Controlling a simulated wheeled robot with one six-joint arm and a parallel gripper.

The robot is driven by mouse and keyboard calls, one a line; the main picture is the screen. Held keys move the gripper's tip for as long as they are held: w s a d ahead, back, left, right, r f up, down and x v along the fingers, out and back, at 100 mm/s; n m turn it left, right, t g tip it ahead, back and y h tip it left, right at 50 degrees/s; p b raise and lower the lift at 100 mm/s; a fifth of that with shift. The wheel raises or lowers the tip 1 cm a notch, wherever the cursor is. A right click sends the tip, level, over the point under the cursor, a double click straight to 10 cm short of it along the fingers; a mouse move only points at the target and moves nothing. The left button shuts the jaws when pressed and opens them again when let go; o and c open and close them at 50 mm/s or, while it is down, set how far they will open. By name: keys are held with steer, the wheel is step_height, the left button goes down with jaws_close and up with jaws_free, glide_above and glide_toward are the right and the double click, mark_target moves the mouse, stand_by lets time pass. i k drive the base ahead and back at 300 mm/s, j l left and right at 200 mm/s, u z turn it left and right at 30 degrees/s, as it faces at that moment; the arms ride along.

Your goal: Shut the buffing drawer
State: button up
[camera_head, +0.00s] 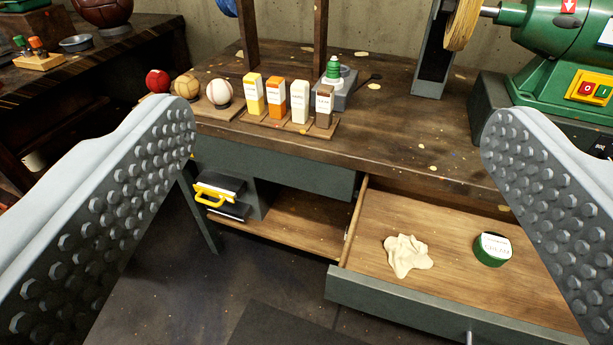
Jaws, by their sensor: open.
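The buffing drawer (440,308) is pulled out from under the wooden workbench at the lower right. It has a grey-green front and a bare wood bottom. A crumpled cream cloth (408,256) and a green tin with a white label (490,250) lie in it. A bit of its handle (469,338) shows at the bottom edge. My gripper (338,135) is open and empty, its two studded fingers wide apart at left and right. The right finger hides the drawer's right part. I see no contact between the fingers and the drawer.
The workbench (420,130) carries a row of balls (187,86), several small cartons (275,98) and a green buffing machine (560,60). The dark floor (180,290) in front is clear.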

mark_target(462, 299)
steer(key=k+z, duration=0.1)
steer(key=z, duration=0.25)
steer(key=k+z, duration=0.1)
steer(key=z, duration=0.25)
steer(key=k+z, duration=0.15)
steer(key=z, duration=0.2)
